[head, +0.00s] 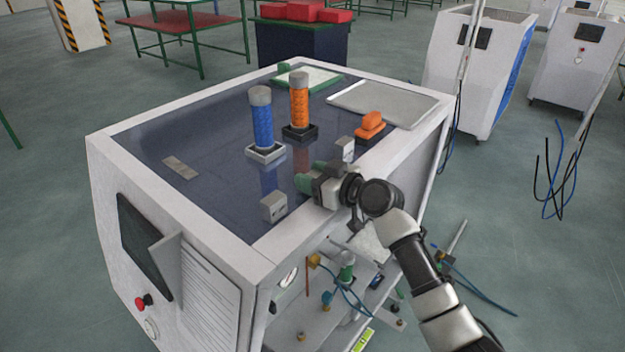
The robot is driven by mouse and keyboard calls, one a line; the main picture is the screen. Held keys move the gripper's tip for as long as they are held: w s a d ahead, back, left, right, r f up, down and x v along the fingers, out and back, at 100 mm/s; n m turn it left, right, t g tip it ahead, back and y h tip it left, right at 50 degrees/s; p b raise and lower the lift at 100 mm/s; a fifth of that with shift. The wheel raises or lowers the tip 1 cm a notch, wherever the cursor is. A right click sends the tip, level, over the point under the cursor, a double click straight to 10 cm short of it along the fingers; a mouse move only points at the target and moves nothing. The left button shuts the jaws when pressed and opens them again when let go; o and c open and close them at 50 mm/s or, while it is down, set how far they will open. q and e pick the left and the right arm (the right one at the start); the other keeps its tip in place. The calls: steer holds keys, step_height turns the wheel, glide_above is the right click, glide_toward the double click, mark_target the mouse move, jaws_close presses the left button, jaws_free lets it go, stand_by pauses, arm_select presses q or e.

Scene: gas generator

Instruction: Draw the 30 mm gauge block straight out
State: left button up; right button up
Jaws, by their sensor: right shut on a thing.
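My right gripper (311,175) reaches in from the lower right, low over the dark top of the white cabinet (205,222), near its front edge. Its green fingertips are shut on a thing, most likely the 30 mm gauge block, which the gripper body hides. One small grey block (273,207) with a dark mark stands to the left of the gripper. Another small grey block (345,149) stands just beyond it to the right. I cannot read any size on them. My left gripper is not in view.
A blue cylinder (261,122) and an orange cylinder (299,104) stand upright in square bases behind the gripper. An orange part (370,126) and a grey tray (382,103) lie to the right. A flat metal plate (180,167) lies left, with clear surface around it.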

steer(key=shift+f+v, duration=0.2)
steer(key=shift+v, duration=1.05)
steer(key=shift+f+v, duration=0.15)
steer(key=shift+v, duration=1.1)
